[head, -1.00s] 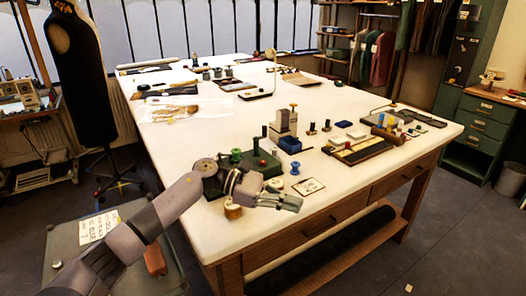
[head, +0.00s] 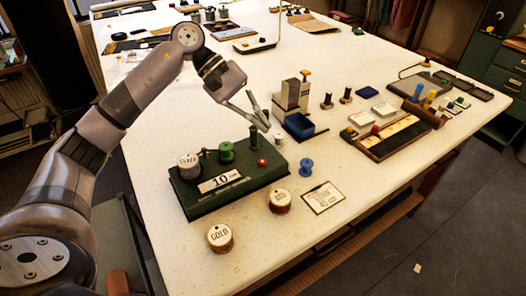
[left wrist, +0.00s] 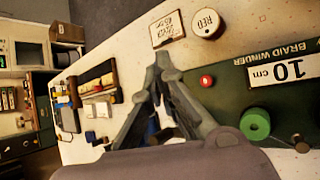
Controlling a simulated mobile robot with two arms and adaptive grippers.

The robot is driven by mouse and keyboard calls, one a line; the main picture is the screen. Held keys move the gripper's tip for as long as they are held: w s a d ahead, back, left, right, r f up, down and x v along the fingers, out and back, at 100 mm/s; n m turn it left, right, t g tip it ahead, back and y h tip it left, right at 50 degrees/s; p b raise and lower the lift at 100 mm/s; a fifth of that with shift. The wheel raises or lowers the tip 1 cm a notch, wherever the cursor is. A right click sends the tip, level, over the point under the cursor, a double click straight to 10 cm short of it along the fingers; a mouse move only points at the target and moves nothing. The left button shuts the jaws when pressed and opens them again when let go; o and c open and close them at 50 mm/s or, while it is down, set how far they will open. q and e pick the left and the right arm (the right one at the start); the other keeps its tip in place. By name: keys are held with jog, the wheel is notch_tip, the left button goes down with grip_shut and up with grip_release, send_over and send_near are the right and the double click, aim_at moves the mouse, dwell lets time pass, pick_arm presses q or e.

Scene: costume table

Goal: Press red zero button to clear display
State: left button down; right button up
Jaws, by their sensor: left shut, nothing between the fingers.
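The green braid winder (head: 205,203) stands near the table's front left, with a white "10 cm" display plate (head: 222,181) on its front. The small red button (head: 262,162) is on its top, right of the green spool (head: 226,152). In the left wrist view the red button (left wrist: 207,81) shows beside the display plate (left wrist: 283,70), uncovered. My left gripper (head: 266,125) is shut and empty, pointing down. It appears above and behind the button in the head view. In the wrist view its fingertips (left wrist: 163,62) lie left of the button, apart from it. My right gripper is not in view.
A silver-labelled spool (head: 188,165) sits on the winder's left end. A gold spool (head: 220,237), a red-labelled spool (head: 280,200), a blue spool (head: 306,167) and a card (head: 322,197) lie around its front and right. A blue tray (head: 299,126) stands behind right.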

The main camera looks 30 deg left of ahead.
aim_at(260, 163)
pick_arm(q)
notch_tip(260, 163, down, 8)
jog(key=b, duration=0.5)
jog(key=shift+f, duration=0.2)
jog(key=shift+f+b, duration=0.25)
jog(key=shift+b, duration=0.15)
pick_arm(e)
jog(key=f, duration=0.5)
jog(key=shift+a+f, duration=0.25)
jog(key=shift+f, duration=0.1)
pick_arm(q)
jog(key=shift+r, duration=0.1)
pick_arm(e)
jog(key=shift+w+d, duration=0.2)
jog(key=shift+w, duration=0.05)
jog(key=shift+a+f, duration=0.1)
pick_arm(q)
jog(key=shift+f+b, duration=0.45)
jog(key=shift+b, duration=0.2)
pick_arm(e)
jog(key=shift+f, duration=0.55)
